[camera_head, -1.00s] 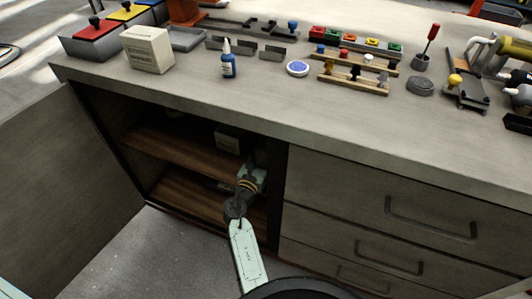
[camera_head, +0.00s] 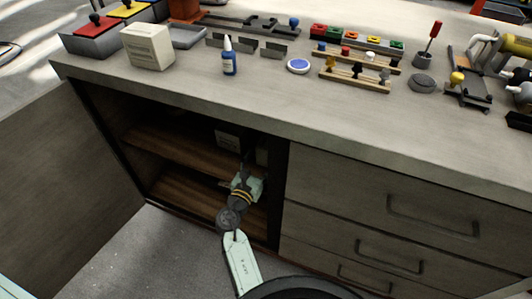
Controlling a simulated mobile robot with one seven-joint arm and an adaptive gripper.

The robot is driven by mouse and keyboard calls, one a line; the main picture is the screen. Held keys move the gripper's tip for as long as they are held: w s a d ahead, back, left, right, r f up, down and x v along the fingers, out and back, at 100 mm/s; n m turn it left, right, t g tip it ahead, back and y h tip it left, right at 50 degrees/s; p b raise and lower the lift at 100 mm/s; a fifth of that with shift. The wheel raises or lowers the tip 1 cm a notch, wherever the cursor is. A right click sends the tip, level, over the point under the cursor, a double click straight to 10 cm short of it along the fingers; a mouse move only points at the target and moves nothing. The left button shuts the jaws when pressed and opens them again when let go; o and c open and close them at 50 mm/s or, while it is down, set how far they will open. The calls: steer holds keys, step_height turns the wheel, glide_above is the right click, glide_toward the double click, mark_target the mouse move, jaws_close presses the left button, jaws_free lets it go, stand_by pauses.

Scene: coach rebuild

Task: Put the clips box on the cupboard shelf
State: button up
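The cupboard (camera_head: 75,100) under the counter stands open, with a brown wooden shelf (camera_head: 160,146) across its inside. A small pale box (camera_head: 228,141) sits inside, at the shelf's right part; I take it for the clips box, but its label is too small to read. My gripper (camera_head: 245,160) is inside the cupboard opening, just below and in front of this box. Its dark fingers point inward and up. They are too small and dark to tell whether they are open or touch the box. Another cream box (camera_head: 148,46) with printed text stands on the counter.
The open door (camera_head: 65,190) stands left of the opening, and drawers (camera_head: 400,220) are right of it. The cupboard's lower board (camera_head: 190,190) lies below my gripper. A blue bottle (camera_head: 229,57), trays and small parts stand on the counter. The shelf's left part is clear.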

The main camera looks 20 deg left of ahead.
steer(key=s+b, duration=0.1)
steer(key=s, duration=0.6)
steer(key=shift+s, duration=0.3)
steer(key=shift+a, duration=0.1)
